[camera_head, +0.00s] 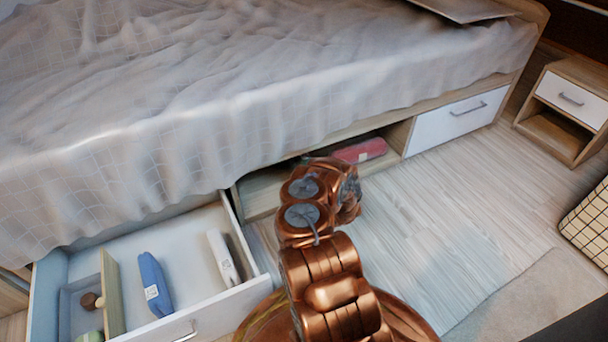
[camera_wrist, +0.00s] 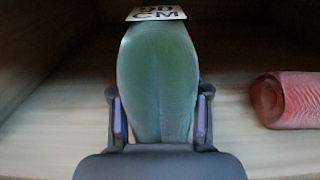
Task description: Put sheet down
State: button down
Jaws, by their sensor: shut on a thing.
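My gripper (camera_wrist: 160,122) is shut on a green folded sheet (camera_wrist: 158,65) in the wrist view, with one finger on each side of its near end. A white label reading "90 CM" lies at the sheet's far end. The sheet is inside the wooden shelf space (camera_wrist: 60,125) under the bed. I cannot tell whether it touches the shelf floor. In the head view my arm hides the gripper and the sheet at the opening of this shelf space (camera_head: 262,195).
A red rolled item (camera_wrist: 285,100) lies on the shelf to the right; it also shows in the head view (camera_head: 362,151). An open drawer (camera_head: 215,312) at lower left holds a blue item (camera_head: 153,280) and a white one (camera_head: 222,257). The bed (camera_head: 230,90) overhangs the shelf.

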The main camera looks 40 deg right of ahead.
jog(key=shift+w+d+f+b, duration=0.2)
jog(key=shift+w+d+b, duration=0.1)
jog(key=shift+w, duration=0.15)
notch_tip(320, 180, down, 3)
jog(key=shift+s+f+b, duration=0.1)
jog(key=shift+f+b, duration=0.05)
jog(key=shift+b, duration=0.75)
jog(key=c, duration=0.6)
grip_release()
jog(key=shift+o, duration=0.2)
